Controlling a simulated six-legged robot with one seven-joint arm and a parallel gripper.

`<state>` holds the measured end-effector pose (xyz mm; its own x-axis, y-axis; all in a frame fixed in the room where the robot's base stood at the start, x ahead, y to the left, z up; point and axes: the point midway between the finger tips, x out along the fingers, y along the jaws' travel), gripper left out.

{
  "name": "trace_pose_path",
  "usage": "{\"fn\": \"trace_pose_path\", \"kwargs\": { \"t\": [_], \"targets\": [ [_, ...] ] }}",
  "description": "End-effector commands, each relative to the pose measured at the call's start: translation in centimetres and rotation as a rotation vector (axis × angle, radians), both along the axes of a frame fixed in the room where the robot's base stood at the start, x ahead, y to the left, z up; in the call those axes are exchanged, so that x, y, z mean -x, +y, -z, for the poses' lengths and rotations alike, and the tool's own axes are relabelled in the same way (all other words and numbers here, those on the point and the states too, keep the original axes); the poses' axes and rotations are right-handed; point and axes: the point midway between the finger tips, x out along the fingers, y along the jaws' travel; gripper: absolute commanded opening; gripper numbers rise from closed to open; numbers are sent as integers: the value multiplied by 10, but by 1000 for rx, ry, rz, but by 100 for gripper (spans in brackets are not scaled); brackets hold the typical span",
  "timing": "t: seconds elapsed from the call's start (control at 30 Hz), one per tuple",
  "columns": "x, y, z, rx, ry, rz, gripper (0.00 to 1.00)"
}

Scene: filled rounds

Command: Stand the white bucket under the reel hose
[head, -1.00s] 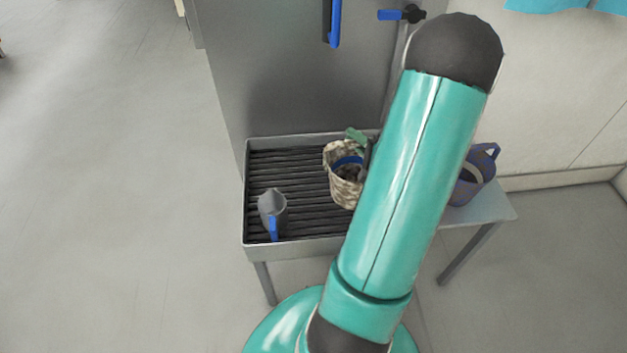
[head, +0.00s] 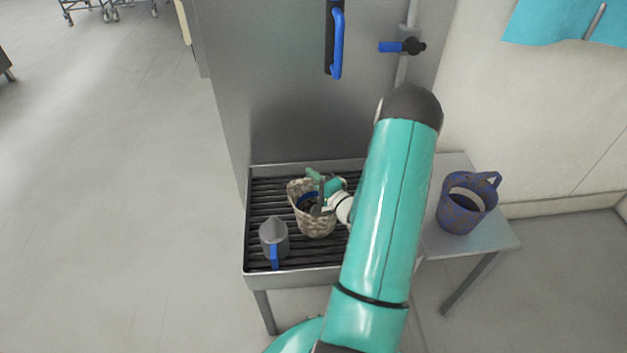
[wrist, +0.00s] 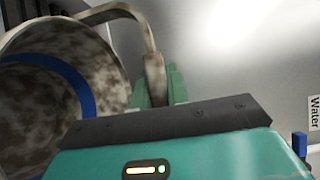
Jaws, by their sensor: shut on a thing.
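The white bucket (head: 312,222), mottled brown with a blue band inside, is upright over the slatted grate of a metal stand (head: 262,282). I cannot tell whether its base touches the slats. My gripper (head: 318,190) is at the bucket's upper right rim. In the wrist view my gripper (wrist: 160,88) is shut on the end of the bucket's curved handle (wrist: 140,18), and the bucket (wrist: 50,100) opens at left. A black hanging piece with a blue grip (head: 335,40), apparently the reel hose, hangs above and behind the bucket; its upper part is cut off.
A blue-brown bucket (head: 467,203) stands on the side shelf at right. A blue-levered tap (head: 402,46) is on the back wall. Slats at the far left are clear.

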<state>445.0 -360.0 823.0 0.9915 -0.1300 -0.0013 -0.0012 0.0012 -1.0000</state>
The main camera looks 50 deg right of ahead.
Motion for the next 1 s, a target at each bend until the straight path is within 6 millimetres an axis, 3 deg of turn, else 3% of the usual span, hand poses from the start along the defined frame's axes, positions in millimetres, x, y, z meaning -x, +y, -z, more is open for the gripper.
{"fn": "trace_pose_path", "kwargs": {
  "t": [0.1, 0.47, 0.5, 0.6, 1.0],
  "targets": [
    [0, 0, 10, 0, 0, 0, 0],
    [0, 0, 13, 1, -1, 0, 0],
    [0, 0, 13, 1, -1, 0, 22],
    [0, 0, 13, 1, -1, 0, 38],
    [6, 0, 10, 0, 0, 2, 38]
  ]
}}
